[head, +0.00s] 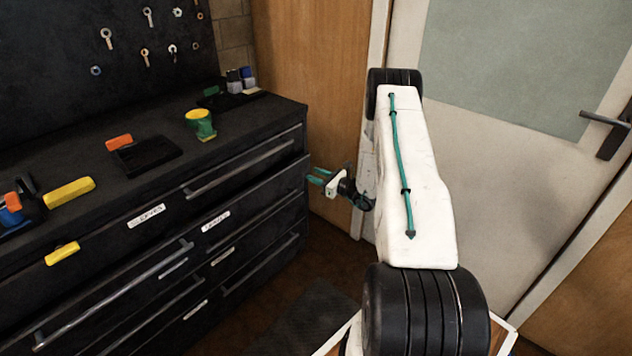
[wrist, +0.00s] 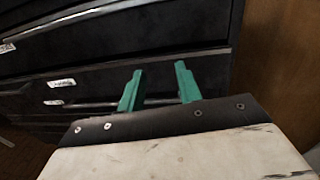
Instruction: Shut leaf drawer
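The black cabinet (head: 290,115) has two columns of drawers with long bar handles and small white labels, too blurred to read, so I cannot tell which is the leaf drawer. In the right column, the second drawer front (head: 265,197) seems to stand out a little beyond the top one. My gripper (head: 316,176) is at the cabinet's right end, fingers towards the drawer fronts. In the wrist view my teal fingers (wrist: 160,87) are spread with nothing held between them. A drawer front (wrist: 110,82) and handle bar (wrist: 100,103) show behind them; contact cannot be told.
On the cabinet top are a yellow-green cup (head: 201,124), a black tray (head: 148,153), a yellow block (head: 69,192) and several small items. A wooden panel (head: 305,90) and a pale door (head: 500,180) stand right. A dark mat (head: 305,322) lies on the floor.

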